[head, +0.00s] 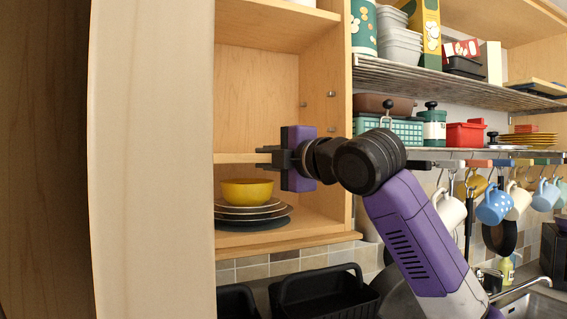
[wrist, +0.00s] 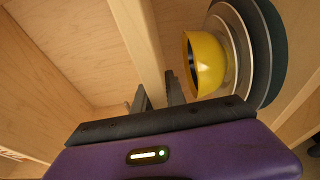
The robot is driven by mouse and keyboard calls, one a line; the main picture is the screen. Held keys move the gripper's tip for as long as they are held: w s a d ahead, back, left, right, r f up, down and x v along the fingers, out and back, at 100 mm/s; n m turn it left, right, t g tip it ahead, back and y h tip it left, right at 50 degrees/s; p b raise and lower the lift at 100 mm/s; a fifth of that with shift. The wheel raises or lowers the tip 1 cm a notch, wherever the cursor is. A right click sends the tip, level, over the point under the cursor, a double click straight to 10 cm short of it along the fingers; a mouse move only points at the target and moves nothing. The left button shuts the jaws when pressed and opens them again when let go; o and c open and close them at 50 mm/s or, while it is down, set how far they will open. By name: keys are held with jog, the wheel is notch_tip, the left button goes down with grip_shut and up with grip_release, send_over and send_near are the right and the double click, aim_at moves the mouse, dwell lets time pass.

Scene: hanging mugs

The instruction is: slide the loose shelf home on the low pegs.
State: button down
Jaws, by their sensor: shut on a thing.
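The loose shelf (head: 236,158) is a pale wood board lying across the open cupboard, above a yellow bowl. Its front edge also shows as a pale strip in the wrist view (wrist: 138,40). My gripper (head: 262,157) is shut on this front edge, with one finger on each face; the wrist view shows the two fingers (wrist: 157,94) either side of it. The shelf looks about level in the head view. Metal pegs (head: 331,94) show on the cupboard's right wall above the shelf. Any pegs under the shelf are hidden, so I cannot tell whether it rests on them.
The yellow bowl (head: 247,191) sits on stacked plates (head: 252,214) on the cupboard floor, close below my gripper. A cupboard door (head: 150,160) stands at the left. Mugs (head: 494,207) hang from a rail at the right. A black rack (head: 325,295) is below.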

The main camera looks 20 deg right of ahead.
dwell(0.3)
jog(key=c, duration=1.3)
grip_release()
jog(key=o, duration=0.3)
jog(key=shift+w+f, duration=0.1)
jog(key=shift+f, duration=0.1)
jog(key=shift+o, duration=0.2)
